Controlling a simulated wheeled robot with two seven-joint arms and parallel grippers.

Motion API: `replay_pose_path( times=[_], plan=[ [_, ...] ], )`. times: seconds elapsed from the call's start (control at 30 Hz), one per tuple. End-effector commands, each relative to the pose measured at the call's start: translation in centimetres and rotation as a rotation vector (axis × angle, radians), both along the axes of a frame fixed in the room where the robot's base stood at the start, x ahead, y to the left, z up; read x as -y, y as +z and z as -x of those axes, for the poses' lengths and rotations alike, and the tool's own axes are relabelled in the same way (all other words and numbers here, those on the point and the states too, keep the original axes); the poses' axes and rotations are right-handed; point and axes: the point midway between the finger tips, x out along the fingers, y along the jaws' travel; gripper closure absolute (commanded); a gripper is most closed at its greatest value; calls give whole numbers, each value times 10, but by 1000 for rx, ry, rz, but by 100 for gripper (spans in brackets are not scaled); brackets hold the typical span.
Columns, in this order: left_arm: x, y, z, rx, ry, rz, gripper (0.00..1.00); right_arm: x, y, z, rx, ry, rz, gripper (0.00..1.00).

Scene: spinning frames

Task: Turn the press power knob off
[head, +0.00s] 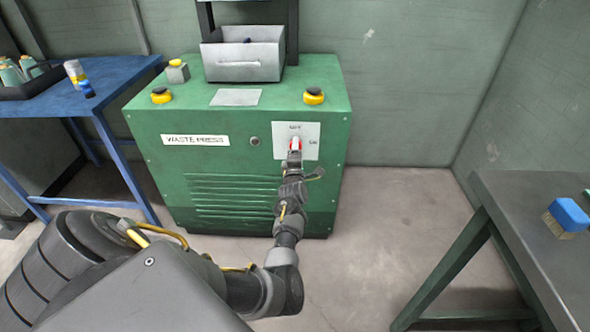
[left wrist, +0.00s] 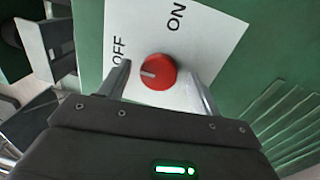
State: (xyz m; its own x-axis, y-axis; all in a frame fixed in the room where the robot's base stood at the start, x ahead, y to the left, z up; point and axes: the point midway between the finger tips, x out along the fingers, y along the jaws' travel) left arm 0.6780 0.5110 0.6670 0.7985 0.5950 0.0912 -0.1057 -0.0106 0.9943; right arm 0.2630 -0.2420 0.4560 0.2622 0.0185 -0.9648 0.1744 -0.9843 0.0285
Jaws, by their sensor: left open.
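The red press power knob (left wrist: 158,72) sits on a white plate (left wrist: 215,45) marked OFF and ON. Its white mark points left in the left wrist view, toward the OFF side and a little below that word. In the head view the knob (head: 295,143) is partly covered by my gripper. My left gripper (left wrist: 158,78) is open, with one finger on each side of the knob and visible gaps between. It also shows in front of the plate in the head view (head: 295,157). My right gripper is out of view.
The green waste press (head: 230,115) carries yellow buttons (head: 313,96) and a grey bin (head: 243,60) on top. A blue table (head: 130,72) stands left. A dark bench (head: 520,220) with a blue brush (head: 568,215) stands right. The floor between press and bench is clear.

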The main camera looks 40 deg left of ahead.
Motion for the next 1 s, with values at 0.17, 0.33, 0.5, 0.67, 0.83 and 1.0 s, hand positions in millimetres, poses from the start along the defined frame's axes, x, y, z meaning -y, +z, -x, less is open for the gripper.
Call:
replay_pose_path(
  times=[0.17,0.33,0.5,0.67,0.83,1.0],
  plan=[
    [-2,1,1,-188,-1,-250,36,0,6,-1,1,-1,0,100],
    [-3,2,2,-418,-2,-553,36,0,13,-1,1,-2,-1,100],
    [-4,2,3,-649,-1,-858,36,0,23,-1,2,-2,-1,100],
    [-5,3,3,-867,-2,-1145,36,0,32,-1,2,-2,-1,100],
    [14,0,33,-893,-4,-1174,36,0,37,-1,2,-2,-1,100],
    [34,0,64,-891,-2,-1172,36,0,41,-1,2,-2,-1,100]
  ],
)
